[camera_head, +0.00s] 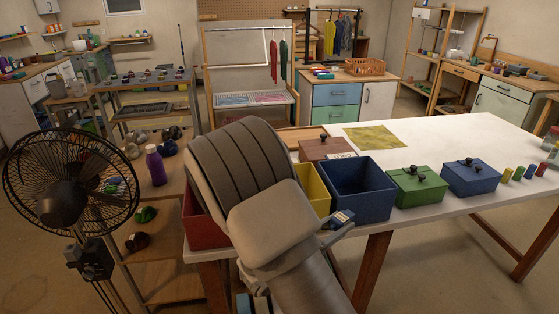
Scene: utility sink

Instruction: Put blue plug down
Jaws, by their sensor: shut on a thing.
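My arm reaches up through the middle of the view and hides part of the table. My gripper (345,224) is at the table's front edge, just in front of the open blue bin (373,205). It is shut on a small dark blue thing that looks like the blue plug (342,217). The plug is against the front of the blue bin as seen from here; I cannot tell whether they touch. My arm hides part of the gripper.
An open yellow bin (319,192) and red bin (205,228) stand left of the blue bin, partly hidden. A lidded green box (415,192) and blue box (471,182) stand to its right. A black fan (70,190) stands at left.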

